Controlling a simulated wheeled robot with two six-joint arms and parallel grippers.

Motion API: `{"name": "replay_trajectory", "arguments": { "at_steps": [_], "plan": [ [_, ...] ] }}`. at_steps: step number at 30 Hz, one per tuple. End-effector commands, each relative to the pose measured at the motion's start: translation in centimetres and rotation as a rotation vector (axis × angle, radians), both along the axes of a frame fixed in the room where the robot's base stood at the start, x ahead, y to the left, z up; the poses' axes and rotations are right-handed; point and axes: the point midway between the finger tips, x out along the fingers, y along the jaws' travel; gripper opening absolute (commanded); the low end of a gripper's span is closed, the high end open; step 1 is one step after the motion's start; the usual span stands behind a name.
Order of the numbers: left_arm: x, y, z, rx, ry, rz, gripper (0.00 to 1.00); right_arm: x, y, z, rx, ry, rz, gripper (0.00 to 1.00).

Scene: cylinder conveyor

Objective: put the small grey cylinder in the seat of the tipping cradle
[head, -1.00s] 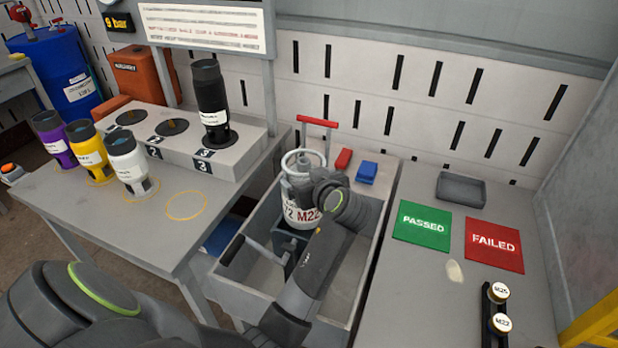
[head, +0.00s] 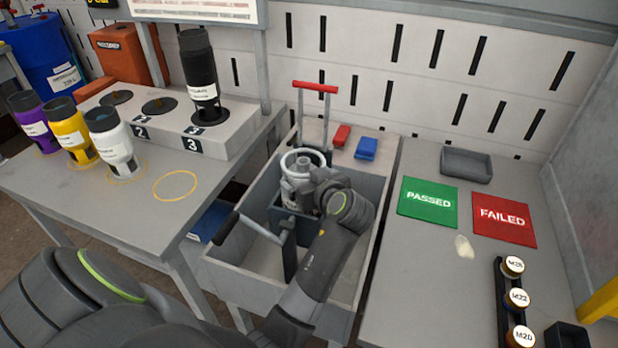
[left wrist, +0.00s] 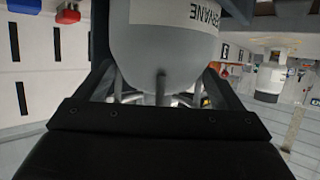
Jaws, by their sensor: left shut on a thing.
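The small grey cylinder (head: 297,163) with a white collar stands upright over the tipping cradle (head: 290,245) in the grey bin. It also fills the middle of the left wrist view (left wrist: 165,55), lettering inverted. My left gripper (head: 310,188) is shut on it from the near right side. The cylinder's lower part and label are hidden behind the cradle's dark seat wall; I cannot tell whether its base touches the seat. The cradle's black-gripped lever (head: 228,228) points out to the left. My right gripper is not in view.
A red-handled frame (head: 315,87) rises behind the cradle. The bin's walls (head: 367,220) surround it. Left bench holds purple, yellow, white and black cylinders (head: 110,140). Right bench has green PASSED (head: 428,203) and red FAILED (head: 504,218) mats, a tray (head: 466,164) and M-labelled caps (head: 517,298).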

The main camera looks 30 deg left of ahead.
Motion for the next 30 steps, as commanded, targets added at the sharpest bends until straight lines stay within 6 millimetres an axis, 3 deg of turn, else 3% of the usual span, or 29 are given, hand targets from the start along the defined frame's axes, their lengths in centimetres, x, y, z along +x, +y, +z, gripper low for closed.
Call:
{"name": "replay_trajectory", "arguments": {
  "at_steps": [6, 13, 21, 22, 24, 30],
  "plan": [
    [-0.5, 0.0, -2.2, 0.004, -0.008, 0.013, 0.18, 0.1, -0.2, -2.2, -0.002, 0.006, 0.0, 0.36],
    [-0.6, 0.0, -2.4, 0.005, -0.009, 0.016, 0.18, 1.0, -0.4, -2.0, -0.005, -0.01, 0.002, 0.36],
    [-0.6, 0.0, -2.7, 0.005, -0.007, 0.016, 0.18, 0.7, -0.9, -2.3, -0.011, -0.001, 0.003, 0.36],
    [-0.7, 0.0, -3.0, -0.001, 0.001, 0.017, 0.93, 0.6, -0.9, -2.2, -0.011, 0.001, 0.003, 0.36],
    [-0.7, 0.0, -3.0, 0.0, 0.002, 0.017, 1.0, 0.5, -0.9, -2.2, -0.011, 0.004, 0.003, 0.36],
    [-0.7, 0.0, -3.0, 0.0, 0.0, 0.017, 1.0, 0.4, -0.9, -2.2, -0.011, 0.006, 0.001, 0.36]
  ]
}}
